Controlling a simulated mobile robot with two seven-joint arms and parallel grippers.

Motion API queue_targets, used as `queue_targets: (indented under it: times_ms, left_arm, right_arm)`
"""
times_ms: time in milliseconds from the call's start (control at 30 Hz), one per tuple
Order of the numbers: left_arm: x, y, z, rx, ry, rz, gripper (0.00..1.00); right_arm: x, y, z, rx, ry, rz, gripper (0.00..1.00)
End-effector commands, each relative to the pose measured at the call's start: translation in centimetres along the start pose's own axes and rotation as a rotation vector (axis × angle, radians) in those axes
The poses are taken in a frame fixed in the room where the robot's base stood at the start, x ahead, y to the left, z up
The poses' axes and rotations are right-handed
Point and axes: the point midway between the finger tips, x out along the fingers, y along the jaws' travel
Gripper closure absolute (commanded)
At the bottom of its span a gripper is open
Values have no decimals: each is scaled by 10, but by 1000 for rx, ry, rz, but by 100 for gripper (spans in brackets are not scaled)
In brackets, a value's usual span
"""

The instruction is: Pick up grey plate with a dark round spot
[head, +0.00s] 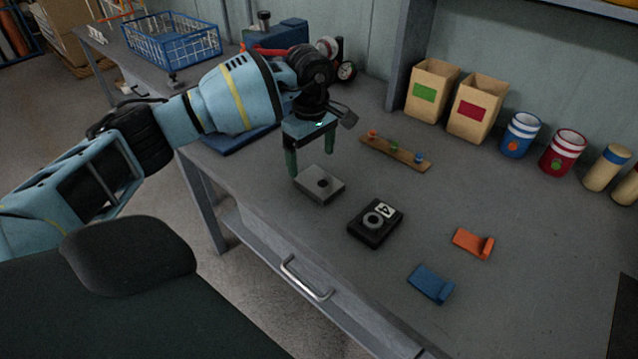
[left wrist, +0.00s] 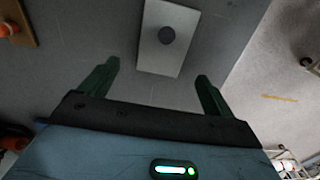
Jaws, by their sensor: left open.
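The grey plate (head: 320,192) with a dark round spot lies on the workbench near its front edge, in the middle of the head view. In the left wrist view the grey plate (left wrist: 168,58) is beyond the fingertips, roughly in line with the gap between them. My left gripper (head: 310,162) is above the plate on its far side, fingers pointing down, open and empty. Its two green fingers also show in the left wrist view (left wrist: 158,75), apart from the plate. My right gripper is not in view.
A black device (head: 376,222) marked 4 lies right of the plate. A wooden strip with coloured pegs (head: 396,153) lies behind. Blue (head: 431,284) and orange (head: 473,243) brackets lie further right. Paper bags (head: 432,90) and cans (head: 519,135) stand along the wall.

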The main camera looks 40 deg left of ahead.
Motion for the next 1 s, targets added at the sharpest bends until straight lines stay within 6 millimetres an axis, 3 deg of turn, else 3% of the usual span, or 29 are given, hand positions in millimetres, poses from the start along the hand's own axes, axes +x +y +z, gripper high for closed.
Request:
queue_targets:
  times_ms: [333,667,1000]
  left_arm:
    - [44,-1,4,1,-1,-3,11]
    - [50,-1,4,1,0,-1,11]
    - [50,-1,4,1,0,-1,54]
  right_arm:
    - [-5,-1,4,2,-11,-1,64]
    - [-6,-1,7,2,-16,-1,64]
    - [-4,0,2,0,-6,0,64]
